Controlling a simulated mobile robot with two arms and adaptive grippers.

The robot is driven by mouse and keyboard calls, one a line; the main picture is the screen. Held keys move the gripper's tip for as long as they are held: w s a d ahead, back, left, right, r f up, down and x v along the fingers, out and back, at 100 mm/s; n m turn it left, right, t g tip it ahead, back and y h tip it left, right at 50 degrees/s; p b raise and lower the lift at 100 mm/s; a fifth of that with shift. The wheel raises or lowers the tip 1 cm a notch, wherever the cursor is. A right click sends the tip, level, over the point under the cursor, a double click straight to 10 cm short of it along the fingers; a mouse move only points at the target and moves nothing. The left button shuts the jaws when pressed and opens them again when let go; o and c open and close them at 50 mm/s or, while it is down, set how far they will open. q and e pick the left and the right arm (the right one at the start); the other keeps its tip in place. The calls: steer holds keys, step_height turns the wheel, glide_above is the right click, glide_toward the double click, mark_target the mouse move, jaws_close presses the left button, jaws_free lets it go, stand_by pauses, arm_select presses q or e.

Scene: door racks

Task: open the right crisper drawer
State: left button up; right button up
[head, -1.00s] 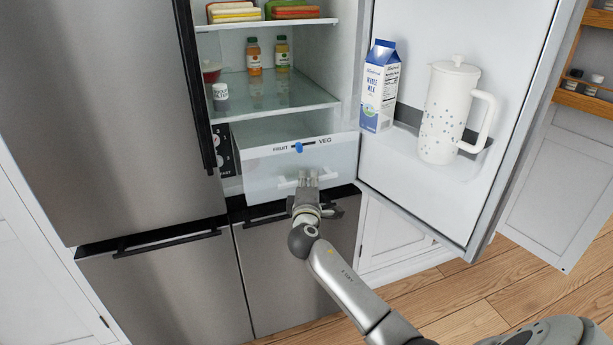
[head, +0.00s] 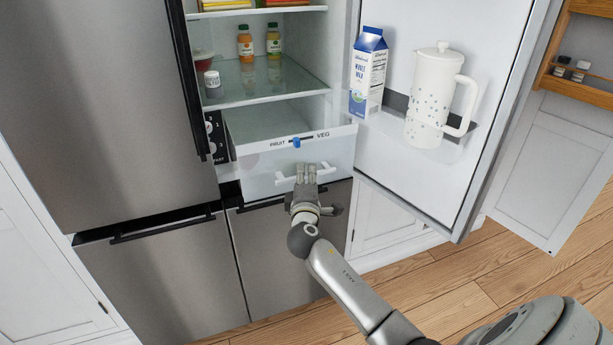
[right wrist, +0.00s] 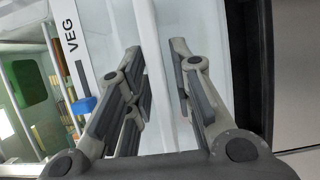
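The right crisper drawer (head: 330,150) has a clear front with a white top band, "FRUIT" and "VEG" labels and a blue slider (head: 296,142). It stands partly pulled out below the glass shelf. Its white bar handle (head: 325,173) runs across the front. My right gripper (head: 306,170) is at the middle of the handle, its fingers hiding that part. My left gripper is not in view.
The fridge door (head: 480,150) stands open at the right, with a milk carton (head: 368,72) and white pitcher (head: 432,100) on its shelf. Bottles (head: 245,43) stand on the glass shelf (head: 265,90). The left fridge door (head: 90,110) is shut. Wooden floor lies clear below.

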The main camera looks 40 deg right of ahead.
steer(key=shift+o, duration=0.6)
steer(key=shift+s+a, duration=0.1)
steer(key=shift+s, duration=0.05)
steer(key=v, duration=1.1)
steer(key=shift+s+a, duration=0.2)
steer(key=shift+s, duration=0.1)
